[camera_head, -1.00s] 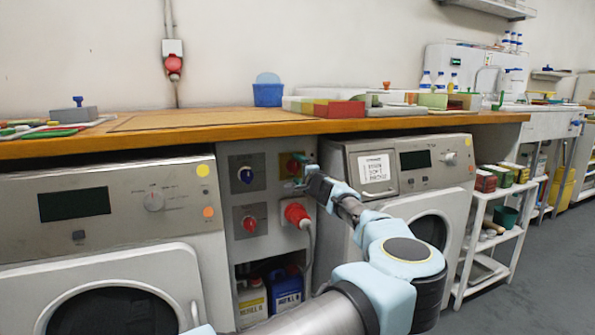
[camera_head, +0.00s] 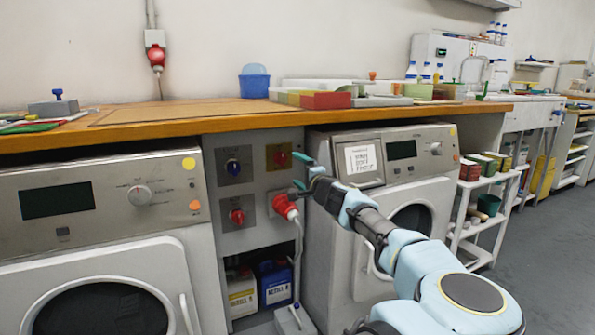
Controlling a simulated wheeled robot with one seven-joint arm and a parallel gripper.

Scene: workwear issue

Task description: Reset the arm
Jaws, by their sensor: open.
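My arm reaches in from the lower right of the head view. My gripper (camera_head: 301,172) is at its end, in front of the grey switch panel (camera_head: 254,220) between two washing machines. Its two fingers are spread apart with nothing seen between them. In the picture the fingertips lie just right of the red knob on a yellow plate (camera_head: 281,156) and above the red plug (camera_head: 286,206). Whether a finger touches the panel I cannot tell.
A wooden worktop (camera_head: 190,121) runs above the machines, with boxes and a blue bin (camera_head: 254,82) on it. The left washer (camera_head: 130,258) and right washer (camera_head: 335,235) flank the panel. Canisters (camera_head: 275,284) stand below. A white shelf cart (camera_head: 478,222) is at the right.

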